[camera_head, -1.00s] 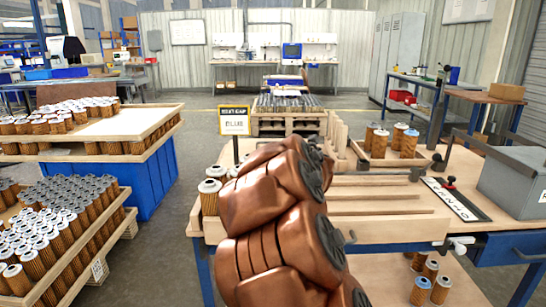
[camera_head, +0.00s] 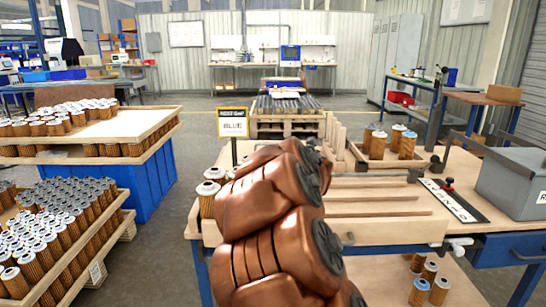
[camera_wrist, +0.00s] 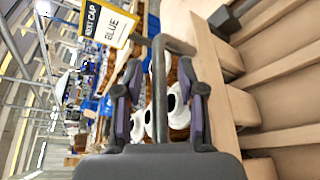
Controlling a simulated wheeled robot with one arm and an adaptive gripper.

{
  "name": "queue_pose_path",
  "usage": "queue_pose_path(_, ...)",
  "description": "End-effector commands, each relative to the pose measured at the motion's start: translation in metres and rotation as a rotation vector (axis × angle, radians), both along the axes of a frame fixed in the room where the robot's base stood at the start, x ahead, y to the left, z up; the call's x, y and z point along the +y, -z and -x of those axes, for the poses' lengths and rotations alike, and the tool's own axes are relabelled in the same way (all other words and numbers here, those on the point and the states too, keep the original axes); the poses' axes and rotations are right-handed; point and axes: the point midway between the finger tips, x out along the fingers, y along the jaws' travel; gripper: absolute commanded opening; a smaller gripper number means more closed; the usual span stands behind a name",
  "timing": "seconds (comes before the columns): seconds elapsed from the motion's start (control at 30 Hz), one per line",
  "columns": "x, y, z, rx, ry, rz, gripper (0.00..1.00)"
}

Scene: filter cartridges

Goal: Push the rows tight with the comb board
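Cartridges with pale tops (camera_head: 208,187) stand at the left end of the work table, partly behind my copper-coloured arm. Long wooden rails (camera_head: 385,211) run across the table top. My gripper is hidden behind the arm in the head view. In the wrist view, my gripper (camera_wrist: 160,90) has its two dark fingers apart. A bent grey rod (camera_wrist: 159,75) shows between them, with visible gaps on both sides. White-topped cartridges (camera_wrist: 178,108) are beyond the fingers, and the wooden rails (camera_wrist: 275,70) are to the right. I cannot pick out the comb board for certain.
A wooden tray (camera_head: 368,164) with several cartridges sits at the table's back. A marked white strip (camera_head: 450,202) and a grey box (camera_head: 515,185) are to the right. A "BLUE" sign (camera_head: 233,123) stands behind. Loaded cartridge racks (camera_head: 120,150) fill the left, with floor between.

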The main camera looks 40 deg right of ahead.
Motion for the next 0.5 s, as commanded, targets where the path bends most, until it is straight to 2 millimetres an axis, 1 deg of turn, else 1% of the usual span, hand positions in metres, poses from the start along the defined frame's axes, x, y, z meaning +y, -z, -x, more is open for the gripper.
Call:
queue_pose_path(0.17, 0.005, -0.005, 0.016, -0.001, 0.002, 0.003, 0.39)
queue_pose_path(0.5, 0.020, -0.015, 0.057, -0.003, 0.001, 0.003, 0.39)
